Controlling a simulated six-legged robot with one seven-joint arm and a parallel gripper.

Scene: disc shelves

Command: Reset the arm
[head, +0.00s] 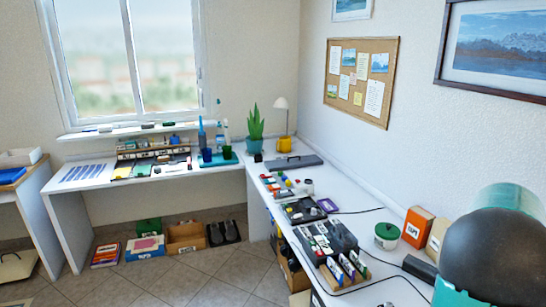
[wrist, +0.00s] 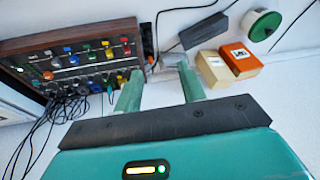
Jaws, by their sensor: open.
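My gripper (wrist: 160,68) shows in the wrist view with its two green fingers spread apart. No object is clearly held between them. The fingertips point toward the white desk surface, between a wood-framed panel of knobs (wrist: 85,60) and two small boxes. In the head view my arm fills the lower right corner as a dark rounded joint and teal links. The gripper itself does not show in that view.
An orange box (head: 417,227), a cream box (head: 438,236) and a green round container (head: 386,236) stand on the white desk (head: 345,205) near my arm. A dark bar (wrist: 204,31) and loose black cables lie near the fingers. Tiled floor (head: 205,278) is open at lower left.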

